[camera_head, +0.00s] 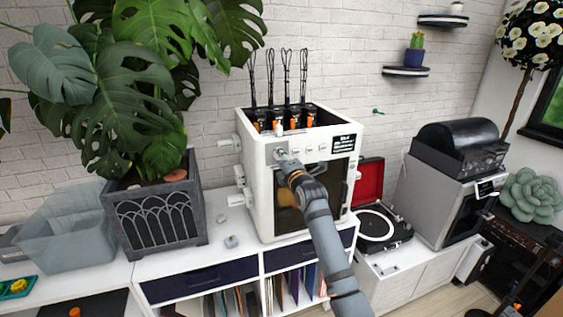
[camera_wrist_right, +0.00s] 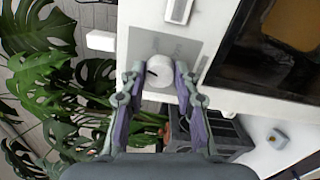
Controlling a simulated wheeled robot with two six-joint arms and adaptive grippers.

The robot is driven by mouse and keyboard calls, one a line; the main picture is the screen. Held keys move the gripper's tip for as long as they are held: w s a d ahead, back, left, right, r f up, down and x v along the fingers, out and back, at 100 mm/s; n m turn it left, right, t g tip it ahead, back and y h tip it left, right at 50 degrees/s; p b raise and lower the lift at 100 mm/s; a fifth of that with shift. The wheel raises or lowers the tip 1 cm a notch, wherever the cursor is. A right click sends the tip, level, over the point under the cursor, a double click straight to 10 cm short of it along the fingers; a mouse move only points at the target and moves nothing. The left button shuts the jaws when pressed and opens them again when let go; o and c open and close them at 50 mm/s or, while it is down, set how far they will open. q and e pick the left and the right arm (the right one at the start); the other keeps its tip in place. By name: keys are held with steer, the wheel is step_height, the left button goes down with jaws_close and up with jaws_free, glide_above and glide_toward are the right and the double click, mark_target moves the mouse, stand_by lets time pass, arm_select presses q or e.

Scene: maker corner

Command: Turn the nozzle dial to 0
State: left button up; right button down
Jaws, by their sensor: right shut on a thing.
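The nozzle dial (camera_wrist_right: 158,72) is a round white knob with a dark mark, on a grey panel on the front of a white machine (camera_head: 262,195). In the right wrist view it sits between the two fingertips of my right gripper (camera_wrist_right: 157,76), which is shut on it. In the head view my right gripper (camera_head: 286,165) reaches the upper left of the machine's front and mostly hides the dial. The numbers around the dial are too small or covered to read. My left gripper is in neither view.
A large plant in a dark grey planter (camera_head: 158,222) stands left of the machine. A record player (camera_head: 378,228) with a red lid stands to its right. A clear bin (camera_head: 65,235) is at far left. Small grey objects (camera_head: 231,241) lie on the white cabinet.

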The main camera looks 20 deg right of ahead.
steer(key=shift+n+b, duration=0.35)
steer(key=shift+n, duration=1.45)
steer(key=shift+f, duration=0.1)
steer(key=c, duration=1)
jaws_free()
steer(key=shift+s, duration=0.15)
steer(key=s, duration=1.1)
steer(key=shift+s+d, duration=0.15)
steer(key=shift+s, duration=0.25)
